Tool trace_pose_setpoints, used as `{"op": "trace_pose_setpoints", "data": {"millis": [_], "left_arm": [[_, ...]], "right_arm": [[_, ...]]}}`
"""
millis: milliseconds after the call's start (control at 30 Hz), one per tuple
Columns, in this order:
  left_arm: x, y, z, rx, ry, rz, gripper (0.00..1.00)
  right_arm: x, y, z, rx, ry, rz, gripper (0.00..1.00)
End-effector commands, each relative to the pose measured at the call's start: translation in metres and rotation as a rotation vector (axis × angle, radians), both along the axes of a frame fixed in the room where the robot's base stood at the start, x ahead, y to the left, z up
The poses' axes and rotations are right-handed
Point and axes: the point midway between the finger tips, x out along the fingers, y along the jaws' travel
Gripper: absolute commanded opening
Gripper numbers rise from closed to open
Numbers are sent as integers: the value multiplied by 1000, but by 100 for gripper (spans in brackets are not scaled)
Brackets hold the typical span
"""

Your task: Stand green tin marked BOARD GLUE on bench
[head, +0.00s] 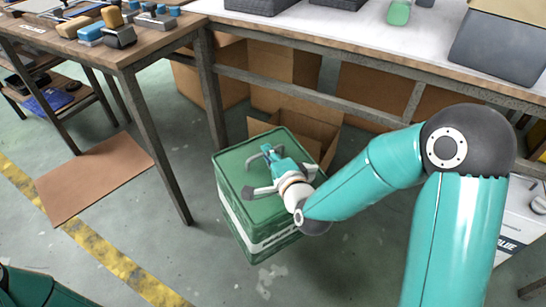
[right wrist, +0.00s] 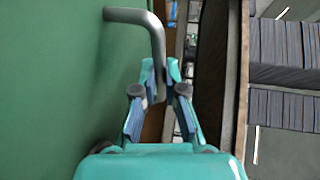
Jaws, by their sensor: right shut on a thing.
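The green tin (head: 240,165) is a large box-shaped can with a pale band around its side and a grey bar handle (head: 262,191) on top. In the head view it is below the front edge of the white-topped bench (head: 340,32); I cannot tell whether it touches the floor. My right gripper (head: 270,158) is shut on the tin's handle. In the right wrist view the handle (right wrist: 155,35) runs down between my fingers (right wrist: 160,90), beside the green tin top (right wrist: 50,90). The tin's lettering is not readable. My left gripper is out of view.
Grey bins (head: 502,45) and a green bottle (head: 399,12) stand on the bench, with bare top between them. Open cardboard boxes (head: 300,135) sit under it, behind the tin. A wooden table (head: 130,55) with tools is at left. A white tin (head: 518,225) stands at right.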

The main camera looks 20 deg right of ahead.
Motion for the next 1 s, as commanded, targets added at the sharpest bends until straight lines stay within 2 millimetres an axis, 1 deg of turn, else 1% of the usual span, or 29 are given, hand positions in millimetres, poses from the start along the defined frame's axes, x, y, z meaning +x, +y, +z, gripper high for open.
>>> {"op": "trace_pose_setpoints", "data": {"millis": [33,433,567,667,767,900,1000], "left_arm": [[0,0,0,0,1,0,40],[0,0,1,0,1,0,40],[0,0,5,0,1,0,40],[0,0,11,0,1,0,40],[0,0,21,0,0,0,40],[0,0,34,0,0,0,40],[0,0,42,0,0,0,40]], "right_arm": [[2,0,4,-1,-12,1,0],[0,-5,4,-1,-12,-10,0],[3,-4,1,-5,-5,6,0],[10,0,-8,-12,12,48,0],[19,7,-23,-25,35,114,0],[28,19,-52,-40,76,226,0],[30,25,-73,-48,102,298,0]]}}
